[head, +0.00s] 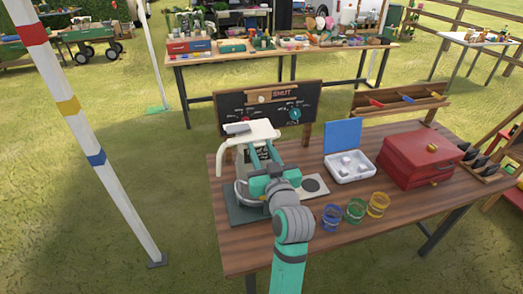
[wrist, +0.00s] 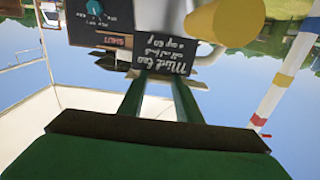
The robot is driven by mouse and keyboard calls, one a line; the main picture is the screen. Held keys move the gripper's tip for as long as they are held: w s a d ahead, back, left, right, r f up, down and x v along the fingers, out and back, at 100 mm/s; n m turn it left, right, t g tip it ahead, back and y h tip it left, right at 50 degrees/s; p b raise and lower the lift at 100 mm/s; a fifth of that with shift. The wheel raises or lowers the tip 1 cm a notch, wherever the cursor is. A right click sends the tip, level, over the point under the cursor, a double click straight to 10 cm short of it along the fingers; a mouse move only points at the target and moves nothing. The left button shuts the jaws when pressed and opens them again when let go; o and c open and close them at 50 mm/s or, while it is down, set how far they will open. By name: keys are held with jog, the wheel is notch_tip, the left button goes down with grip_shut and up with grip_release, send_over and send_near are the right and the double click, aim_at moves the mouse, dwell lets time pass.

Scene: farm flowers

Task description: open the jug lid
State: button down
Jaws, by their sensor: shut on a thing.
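The cream-white jug (head: 256,134) stands on a dark grey mat (head: 246,214) at the left end of the wooden table, with a grey piece (head: 237,128) on its top. My teal gripper (head: 262,181) is at the jug's near side, and my arm hides much of its lower part. In the wrist view, which is upside down, my two fingers (wrist: 160,76) reach toward a black card (wrist: 160,46) chalked "Mint tea". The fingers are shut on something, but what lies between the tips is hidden. I cannot make out whether the lid is raised.
A blackboard (head: 230,113) with a "SHUT" sign and a teal knob stands behind the jug. A striped pole (head: 110,190) stands left.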

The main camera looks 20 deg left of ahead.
jog(key=shift+r, duration=0.35)
